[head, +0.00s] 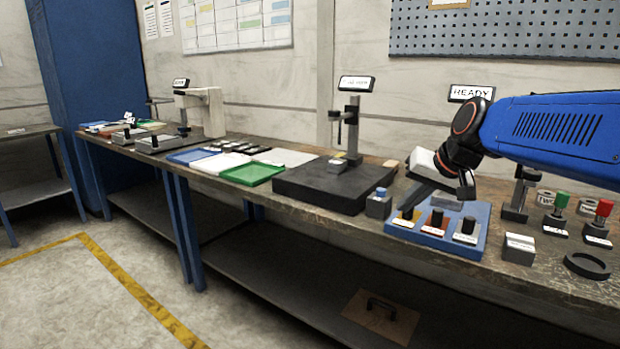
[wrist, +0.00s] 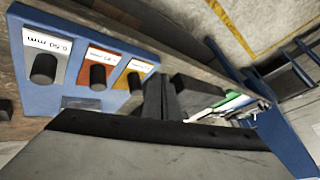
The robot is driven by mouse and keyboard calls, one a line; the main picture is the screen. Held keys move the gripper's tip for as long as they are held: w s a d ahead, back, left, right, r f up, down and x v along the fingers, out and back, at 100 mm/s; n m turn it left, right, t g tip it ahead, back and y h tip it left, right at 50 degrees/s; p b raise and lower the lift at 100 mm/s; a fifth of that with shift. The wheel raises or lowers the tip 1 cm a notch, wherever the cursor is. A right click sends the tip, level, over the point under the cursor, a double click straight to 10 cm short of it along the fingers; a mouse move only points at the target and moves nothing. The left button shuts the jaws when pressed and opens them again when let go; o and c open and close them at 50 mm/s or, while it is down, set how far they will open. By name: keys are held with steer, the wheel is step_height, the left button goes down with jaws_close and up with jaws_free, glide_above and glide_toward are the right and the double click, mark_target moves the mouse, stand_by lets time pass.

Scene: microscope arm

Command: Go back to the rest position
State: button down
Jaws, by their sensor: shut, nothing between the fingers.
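My gripper (head: 467,186) hangs from my blue arm at the right of the head view, above the back of a blue tray (head: 470,250) and apart from it as far as I can see. Its two dark fingers (wrist: 168,98) also show in the wrist view, together and with nothing between them. The tray holds three black-knobbed pieces on yellow, orange and grey labelled slots. It also shows at the upper left of the wrist view (wrist: 72,14). No rest position is marked in either view.
A black stand (head: 310,188) with a post and display is left of the tray, with a small grey block (head: 378,207) between. Green and red knobbed stands (head: 556,222), a labelled metal block (head: 518,250) and a black ring (head: 587,265) are on the right. Open air lies above the bench.

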steer(key=s+d+f+h, duration=0.1)
steer(key=s+f, duration=0.5)
steer(key=s, duration=0.3)
steer(key=s+d+f+n+g+h, duration=0.1)
steer(key=s+d+f, duration=0.1)
steer(key=s+f, duration=0.4)
steer(key=s+d+f+n+g+h, duration=0.1)
steer(key=s+f, duration=0.4)
steer(key=s, duration=0.6)
steer(key=shift+s+d+f, duration=0.4)
steer(key=shift+d, duration=0.2)
